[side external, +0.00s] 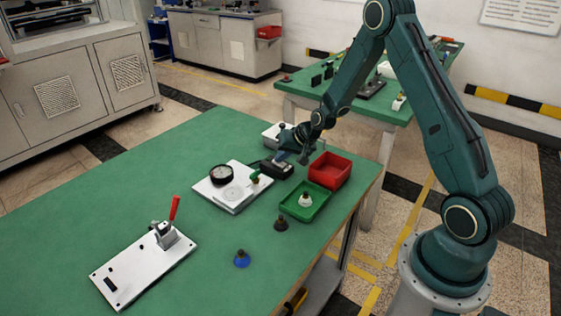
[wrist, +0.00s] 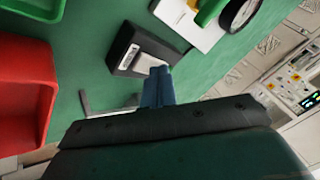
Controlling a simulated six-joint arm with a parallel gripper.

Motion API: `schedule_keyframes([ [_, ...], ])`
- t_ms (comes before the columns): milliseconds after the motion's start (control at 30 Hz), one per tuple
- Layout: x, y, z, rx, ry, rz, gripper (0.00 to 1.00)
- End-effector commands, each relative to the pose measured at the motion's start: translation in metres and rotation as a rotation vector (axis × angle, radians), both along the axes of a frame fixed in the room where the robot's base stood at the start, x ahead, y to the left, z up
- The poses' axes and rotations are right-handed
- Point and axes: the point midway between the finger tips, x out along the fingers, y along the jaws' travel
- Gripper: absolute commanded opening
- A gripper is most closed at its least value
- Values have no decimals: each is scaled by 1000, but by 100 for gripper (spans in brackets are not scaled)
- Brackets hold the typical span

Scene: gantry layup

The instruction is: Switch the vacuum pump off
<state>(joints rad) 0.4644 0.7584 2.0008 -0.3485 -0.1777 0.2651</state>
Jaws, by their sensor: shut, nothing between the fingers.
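A small black box (side external: 285,171) with a pale sloping top plate stands on the green table; I cannot tell for sure whether it is the vacuum pump's switch box. In the wrist view the black box (wrist: 122,61) lies just beyond my fingertips, with a small white-marked part at its left side. My gripper (side external: 282,158) is shut and empty, with blue fingers pointing down at the box. In the wrist view the gripper (wrist: 159,72) overlaps the near edge of the pale plate; I cannot tell whether it touches. The switch position is not clear.
A white plate (side external: 211,195) with a round black gauge (side external: 221,174) stands left of the box. A red bin (side external: 343,174) and a green tray (side external: 291,212) stand to its right. A toggle clamp on a white base (side external: 135,278) is at front left. Open table (side external: 110,190) lies leftward.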

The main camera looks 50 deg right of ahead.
Motion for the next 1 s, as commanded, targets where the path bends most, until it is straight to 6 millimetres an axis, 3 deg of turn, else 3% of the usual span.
schedule_keyframes([
  [700,8,-1,43,-2,-8,0,0],
  [1000,8,-1,52,-2,-7,-1,0],
])
